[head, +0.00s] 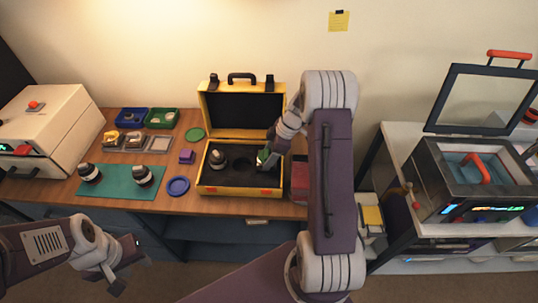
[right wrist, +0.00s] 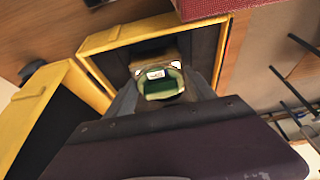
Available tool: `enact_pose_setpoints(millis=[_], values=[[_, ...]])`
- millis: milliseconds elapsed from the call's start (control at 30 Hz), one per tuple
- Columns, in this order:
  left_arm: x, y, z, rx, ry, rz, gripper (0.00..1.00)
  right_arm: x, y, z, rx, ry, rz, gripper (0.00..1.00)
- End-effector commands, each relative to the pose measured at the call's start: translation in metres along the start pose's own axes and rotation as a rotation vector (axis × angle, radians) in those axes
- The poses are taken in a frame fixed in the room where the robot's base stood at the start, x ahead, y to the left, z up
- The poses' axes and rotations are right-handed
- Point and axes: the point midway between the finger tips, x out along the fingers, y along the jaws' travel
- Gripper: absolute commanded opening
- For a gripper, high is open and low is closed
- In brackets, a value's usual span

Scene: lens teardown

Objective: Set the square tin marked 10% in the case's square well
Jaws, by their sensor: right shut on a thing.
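The yellow case (head: 205,185) stands open on the table, its dark lid tilted back. A lens (head: 217,159) stands at the left of its foam, and a dark round well (head: 243,173) shows in the middle. My right gripper (head: 268,157) is over the case's right part and hides the foam there. It is shut on a small tin with green on it (right wrist: 160,88). A pale label (right wrist: 156,74) shows on the tin, too small to read. The square well is not clearly visible. My left gripper (head: 131,277) is empty in front of the table, its fingers apart.
A red box (head: 299,172) stands close to the case's right.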

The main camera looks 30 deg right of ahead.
Motion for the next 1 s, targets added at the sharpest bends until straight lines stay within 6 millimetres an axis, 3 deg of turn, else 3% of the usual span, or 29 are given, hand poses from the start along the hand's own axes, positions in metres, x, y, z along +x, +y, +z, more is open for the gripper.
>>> enact_pose_setpoints(millis=[1000], values=[[0.027,-0.001,0.003,0.0,0.0,0.0,0.36,0.021,0.0,0.009,0.0,0.0,0.001,0.23]])
